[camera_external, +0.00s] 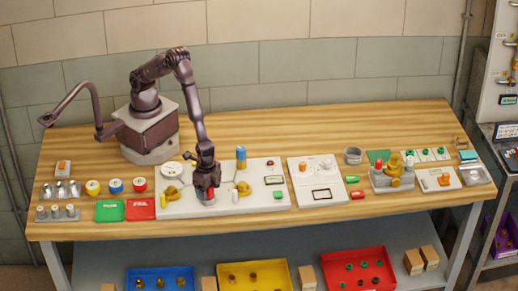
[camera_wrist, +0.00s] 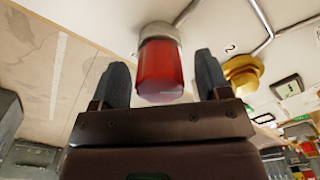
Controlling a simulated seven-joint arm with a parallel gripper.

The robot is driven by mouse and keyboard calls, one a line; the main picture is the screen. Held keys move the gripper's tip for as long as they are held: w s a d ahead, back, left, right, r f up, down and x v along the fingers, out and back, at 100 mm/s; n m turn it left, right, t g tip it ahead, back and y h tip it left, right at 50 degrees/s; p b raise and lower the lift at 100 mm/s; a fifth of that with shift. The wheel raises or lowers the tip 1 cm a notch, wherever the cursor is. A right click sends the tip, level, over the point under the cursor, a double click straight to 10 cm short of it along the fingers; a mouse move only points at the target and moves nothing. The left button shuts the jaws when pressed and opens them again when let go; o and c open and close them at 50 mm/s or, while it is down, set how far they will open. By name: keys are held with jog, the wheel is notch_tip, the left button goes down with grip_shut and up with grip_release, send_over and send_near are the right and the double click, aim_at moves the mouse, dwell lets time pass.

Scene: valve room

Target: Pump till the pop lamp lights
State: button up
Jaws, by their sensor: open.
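A red cylinder (camera_wrist: 161,70) with a grey collar stands on a white board (camera_external: 170,207). My gripper (camera_wrist: 162,75) is open, with one dark finger on each side of the red cylinder in the wrist view. I cannot tell whether the fingers touch it. In the external view, my gripper (camera_external: 207,190) is low over the middle of the board, and the red cylinder (camera_external: 209,198) shows partly below it. A yellow round fitting (camera_wrist: 242,72) on a grey pipe is to the right in the wrist view. I cannot tell which part is the pop lamp or whether it is lit.
A blue cylinder (camera_external: 241,157) stands behind and right of my gripper. Green (camera_external: 110,211) and red (camera_external: 141,209) trays lie left of the board. The table's back strip is mostly clear.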

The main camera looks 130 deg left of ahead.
jog(key=c, duration=0.9)
jog(key=m, duration=0.5)
jog(key=shift+c, duration=0.2)
jog(key=o, duration=0.9)
jog(key=shift+o, duration=0.2)
notch_tip(320, 180, up, 13)
